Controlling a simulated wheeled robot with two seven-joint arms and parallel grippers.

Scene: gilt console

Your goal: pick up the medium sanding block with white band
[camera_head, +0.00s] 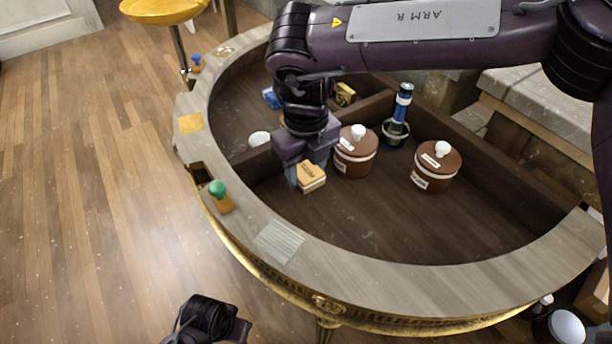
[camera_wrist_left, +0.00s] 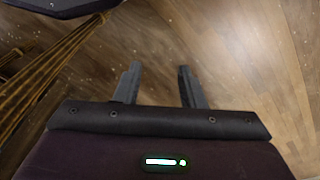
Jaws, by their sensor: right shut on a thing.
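My right gripper (camera_head: 298,178) is shut on a small tan sanding block (camera_head: 312,178) with a dark label on top and a paler band on its side. It holds the block over the front compartment of the half-round console (camera_head: 400,225), near the divider. The fingers hide part of the block, and I cannot tell whether it touches the floor of the compartment. My left gripper shows in the left wrist view (camera_wrist_left: 159,88), with its fingers apart and nothing between them, above the wooden floor. Part of my left arm shows at the bottom of the head view.
Two brown lidded jars (camera_head: 354,165) (camera_head: 428,180) and a blue-and-black upright tool (camera_head: 398,118) stand right of the gripper. A green-knobbed stamp (camera_head: 218,194) and a yellow pad (camera_head: 190,122) lie on the rim. The compartment's front is clear.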

